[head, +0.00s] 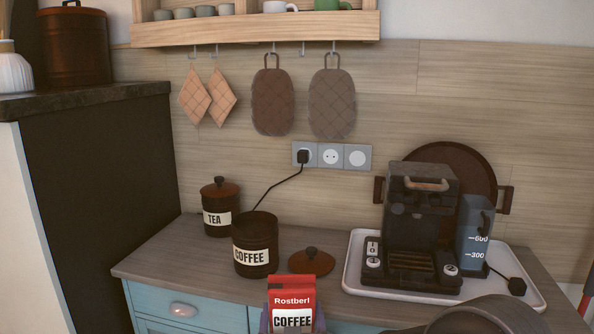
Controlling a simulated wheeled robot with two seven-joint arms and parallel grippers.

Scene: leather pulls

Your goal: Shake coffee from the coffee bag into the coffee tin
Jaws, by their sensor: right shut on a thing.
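The red coffee bag (292,290), labelled "Rostberl COFFEE", is upright at the bottom edge of the head view, in front of the counter. My right gripper (292,320) is shut on it, with a finger showing at each side of the bag; its lower part is cut off by the frame. The dark coffee tin (255,240) with a "COFFEE" label stands on the counter, behind and left of the bag, with its top open. Its inside is too dark to read. A dark round lid (311,261) with a knob lies right of the tin. My left gripper is not in view.
A lidded tea tin (220,203) stands behind the coffee tin. A coffee machine (420,230) stands on a white tray (352,272) at the right. A black cord (278,186) runs from the wall socket down behind the coffee tin. A tall dark cabinet (100,180) borders the left.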

